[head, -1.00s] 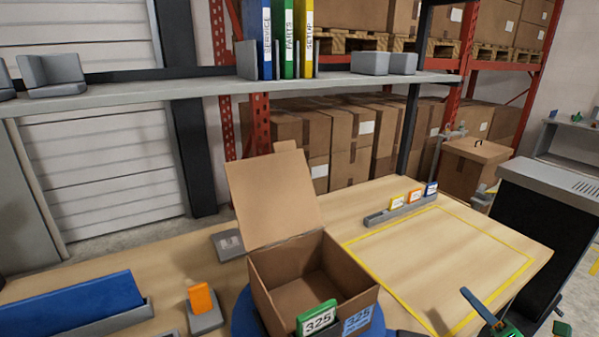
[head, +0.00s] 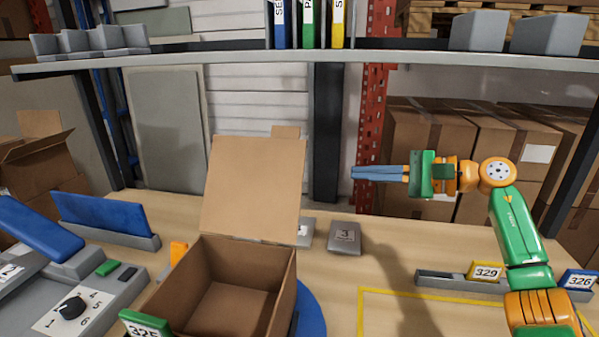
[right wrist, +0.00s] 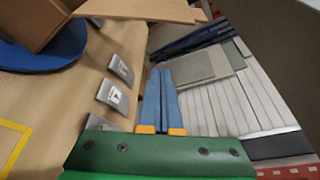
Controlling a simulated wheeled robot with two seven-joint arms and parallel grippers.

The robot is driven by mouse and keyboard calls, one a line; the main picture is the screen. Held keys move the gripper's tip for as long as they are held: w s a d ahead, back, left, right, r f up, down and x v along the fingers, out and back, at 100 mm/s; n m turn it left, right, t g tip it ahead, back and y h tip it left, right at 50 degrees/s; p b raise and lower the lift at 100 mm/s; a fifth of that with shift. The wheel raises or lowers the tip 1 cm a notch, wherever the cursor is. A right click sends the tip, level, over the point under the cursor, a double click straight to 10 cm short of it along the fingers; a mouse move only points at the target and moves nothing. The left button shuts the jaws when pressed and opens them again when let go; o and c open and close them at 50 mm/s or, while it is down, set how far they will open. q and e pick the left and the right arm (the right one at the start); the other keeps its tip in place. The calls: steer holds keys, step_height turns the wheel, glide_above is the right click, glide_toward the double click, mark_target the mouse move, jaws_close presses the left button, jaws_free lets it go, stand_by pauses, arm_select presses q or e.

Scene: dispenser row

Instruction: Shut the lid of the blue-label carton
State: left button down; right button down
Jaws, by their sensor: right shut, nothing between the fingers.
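The open carton (head: 240,262) stands on a blue round base (head: 312,310) on the bench, its inside empty where visible. Its lid (head: 254,186) stands up at the back, leaning slightly backward, with a small tab on its top edge. The blue label seen earlier on its front is out of view now. My right gripper (head: 353,173) is shut and empty, held in the air to the right of the lid and apart from it, blue fingers pointing left. In the right wrist view the fingers (right wrist: 160,72) are together, with part of the carton (right wrist: 28,20) at upper left. My left gripper is not in view.
A shelf (head: 330,62) with binders and grey holders spans above the bench. A green 325 tag (head: 145,325) stands at the carton's front. A grey rail (head: 445,281) with number cards lies at right, a dial panel (head: 72,308) at left. Grey plates (head: 345,238) lie behind.

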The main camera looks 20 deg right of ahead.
steer(key=w+a+p, duration=0.5)
steer(key=a+p, duration=0.2)
steer(key=a, duration=0.2)
steer(key=shift+w+r, duration=0.25)
steer(key=shift+w, duration=0.05)
